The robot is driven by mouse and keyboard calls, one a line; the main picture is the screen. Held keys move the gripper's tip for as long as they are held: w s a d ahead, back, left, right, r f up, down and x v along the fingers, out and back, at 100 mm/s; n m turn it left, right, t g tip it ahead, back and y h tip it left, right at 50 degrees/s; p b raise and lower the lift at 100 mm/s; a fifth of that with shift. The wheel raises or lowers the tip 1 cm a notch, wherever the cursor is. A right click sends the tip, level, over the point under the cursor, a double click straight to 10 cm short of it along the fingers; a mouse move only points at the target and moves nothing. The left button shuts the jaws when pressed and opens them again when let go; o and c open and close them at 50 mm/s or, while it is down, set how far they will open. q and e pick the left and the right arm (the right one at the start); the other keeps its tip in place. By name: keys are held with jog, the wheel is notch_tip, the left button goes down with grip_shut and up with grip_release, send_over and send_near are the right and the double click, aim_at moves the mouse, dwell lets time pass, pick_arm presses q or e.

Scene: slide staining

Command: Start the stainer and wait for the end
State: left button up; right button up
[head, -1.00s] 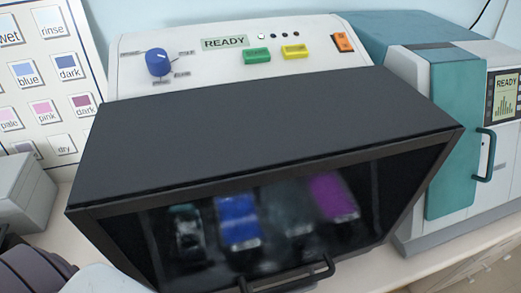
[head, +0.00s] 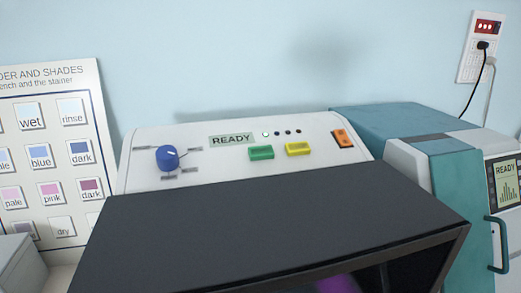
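The stainer (head: 270,220) stands in the middle of the head view, with a dark hood across its front. Its white panel carries a display (head: 231,140) reading READY, a blue knob (head: 167,158), a green button (head: 261,152), a yellow button (head: 298,148) and an orange switch (head: 343,138). A bit of purple (head: 338,284) shows through the hood's window at the bottom edge. Neither of my grippers is in view.
A teal and white machine (head: 440,170) with a handle and a READY screen stands close on the right. A chart of colour shades (head: 45,150) stands at the left. A wall outlet (head: 482,46) with plugged cords is at the upper right.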

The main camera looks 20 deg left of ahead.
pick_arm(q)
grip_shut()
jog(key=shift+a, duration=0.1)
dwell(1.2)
